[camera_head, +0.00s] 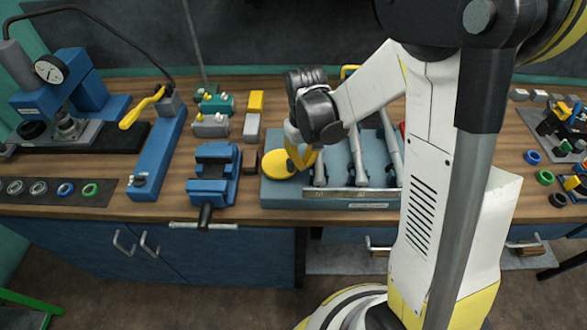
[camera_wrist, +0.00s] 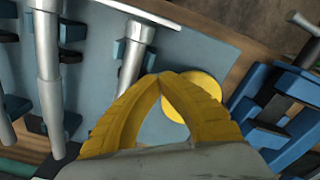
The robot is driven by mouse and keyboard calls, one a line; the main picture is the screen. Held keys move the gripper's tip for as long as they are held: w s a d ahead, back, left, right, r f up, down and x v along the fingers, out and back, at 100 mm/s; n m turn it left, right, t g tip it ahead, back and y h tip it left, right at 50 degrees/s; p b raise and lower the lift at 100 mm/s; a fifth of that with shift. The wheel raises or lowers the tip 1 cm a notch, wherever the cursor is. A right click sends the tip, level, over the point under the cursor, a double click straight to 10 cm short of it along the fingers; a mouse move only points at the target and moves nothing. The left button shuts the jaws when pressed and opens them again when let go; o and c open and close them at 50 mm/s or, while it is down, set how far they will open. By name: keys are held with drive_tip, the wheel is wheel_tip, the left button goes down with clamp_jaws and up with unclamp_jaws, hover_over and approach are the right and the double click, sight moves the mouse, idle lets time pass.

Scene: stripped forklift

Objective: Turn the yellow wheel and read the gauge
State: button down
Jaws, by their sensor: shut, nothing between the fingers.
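A round yellow disc, the only wheel-like yellow thing I see, (camera_head: 279,164) lies at the left end of a blue-grey tool tray (camera_head: 282,197) on the bench. It also shows in the wrist view (camera_wrist: 205,83), partly hidden behind my fingers. My gripper (camera_head: 303,167) is shut and empty, its yellow fingertips meeting (camera_wrist: 166,75) just beside or over the disc. I cannot tell whether they touch it. A round white-faced gauge (camera_head: 50,69) is on the blue press at the far left of the bench. Its reading is too small to make out.
A blue vise (camera_head: 214,174) is left of the tray. A blue tool with a yellow handle (camera_head: 143,107) lies farther left. My arm hides part of the bench at the right.

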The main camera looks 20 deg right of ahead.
sight(290, 160)
drive_tip(key=shift+w+a, duration=0.25)
drive_tip(key=shift+a, duration=0.15)
drive_tip(key=shift+w+a, duration=0.3)
drive_tip(key=shift+a, duration=0.5)
drive_tip(key=shift+a, duration=0.1)
drive_tip(key=shift+w+a, duration=0.15)
drive_tip(key=shift+a, duration=0.2)
drive_tip(key=shift+w+a, duration=0.1)
drive_tip(key=shift+a, duration=0.25)
drive_tip(key=shift+w+a, duration=0.15)
drive_tip(key=shift+a, duration=0.2)
drive_tip(key=shift+w+a, duration=0.1)
drive_tip(key=shift+a, duration=0.2)
